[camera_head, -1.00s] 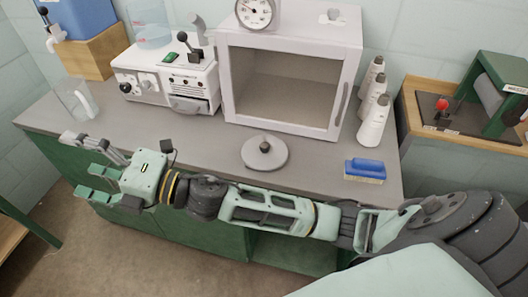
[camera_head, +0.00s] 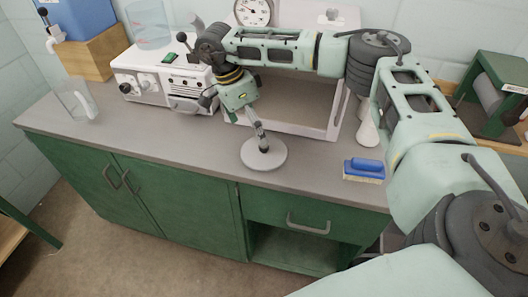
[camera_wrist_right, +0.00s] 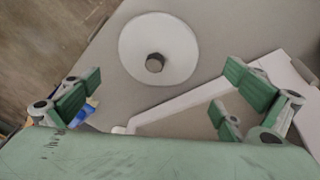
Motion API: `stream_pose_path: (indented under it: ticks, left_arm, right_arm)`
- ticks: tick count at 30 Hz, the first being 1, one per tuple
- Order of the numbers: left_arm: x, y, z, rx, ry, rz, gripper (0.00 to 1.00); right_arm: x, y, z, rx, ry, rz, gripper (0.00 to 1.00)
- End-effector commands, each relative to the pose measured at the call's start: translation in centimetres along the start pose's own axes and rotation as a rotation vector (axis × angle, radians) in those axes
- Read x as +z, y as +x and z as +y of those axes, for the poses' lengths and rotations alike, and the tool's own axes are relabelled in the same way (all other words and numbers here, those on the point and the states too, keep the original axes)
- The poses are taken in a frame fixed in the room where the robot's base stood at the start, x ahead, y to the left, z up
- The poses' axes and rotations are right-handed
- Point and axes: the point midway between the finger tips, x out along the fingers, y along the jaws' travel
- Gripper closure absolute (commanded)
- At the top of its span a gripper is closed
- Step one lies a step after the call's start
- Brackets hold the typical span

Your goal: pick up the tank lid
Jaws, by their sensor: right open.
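The tank lid (camera_head: 275,158) is a round, pale grey disc with a dark knob in its middle. It lies flat on the grey counter near the front edge. My right gripper (camera_head: 262,140) points down over the lid in the head view, its fingers covering the knob. In the right wrist view the lid (camera_wrist_right: 139,52) shows whole with its knob, and the open fingers of the right gripper (camera_wrist_right: 160,95) stand apart with nothing between them. I cannot tell how high the fingertips are above the knob. My left gripper is not in view.
A white cabinet (camera_head: 308,118) with a clear front stands behind the lid, partly hidden by my right arm. A blue brush (camera_head: 364,167) lies to the lid's right. A white machine (camera_head: 160,85) and a glass beaker (camera_head: 76,102) stand to the left. The counter's left front is clear.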

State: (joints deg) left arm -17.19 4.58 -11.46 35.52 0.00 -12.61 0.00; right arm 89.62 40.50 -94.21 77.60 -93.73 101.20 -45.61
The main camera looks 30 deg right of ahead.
Motion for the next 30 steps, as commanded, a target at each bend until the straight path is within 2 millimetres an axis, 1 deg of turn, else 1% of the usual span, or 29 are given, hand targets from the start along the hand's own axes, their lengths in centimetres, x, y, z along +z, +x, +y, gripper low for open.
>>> stream_pose_path:
  ticks: [1, 8, 13, 15, 18, 26, 30]
  left_arm:
    - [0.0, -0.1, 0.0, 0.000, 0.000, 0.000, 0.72]
    - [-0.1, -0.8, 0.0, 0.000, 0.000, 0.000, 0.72]
    - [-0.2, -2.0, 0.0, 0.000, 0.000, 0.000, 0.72]
    - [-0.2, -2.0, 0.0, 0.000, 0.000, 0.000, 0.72]
    - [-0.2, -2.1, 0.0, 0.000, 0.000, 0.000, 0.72]
    - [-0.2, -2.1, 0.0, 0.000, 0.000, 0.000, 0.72]
    - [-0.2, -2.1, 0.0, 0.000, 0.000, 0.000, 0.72]
  right_arm:
    - [-0.3, 0.4, 0.1, 0.004, 0.002, 0.007, 0.00]
    - [-0.4, 2.9, 0.2, 0.005, 0.001, 0.005, 0.00]
    - [-1.1, 5.3, 0.4, 0.006, 0.001, 0.004, 0.00]
    - [-1.0, 6.4, 0.3, 0.005, 0.001, 0.002, 0.00]
    - [-0.9, 7.3, 0.3, 0.005, 0.001, 0.002, 0.00]
    - [-0.8, 7.6, 0.2, 0.002, 0.001, 0.000, 0.00]
    - [-0.8, 7.6, 0.3, 0.002, 0.000, 0.000, 0.12]
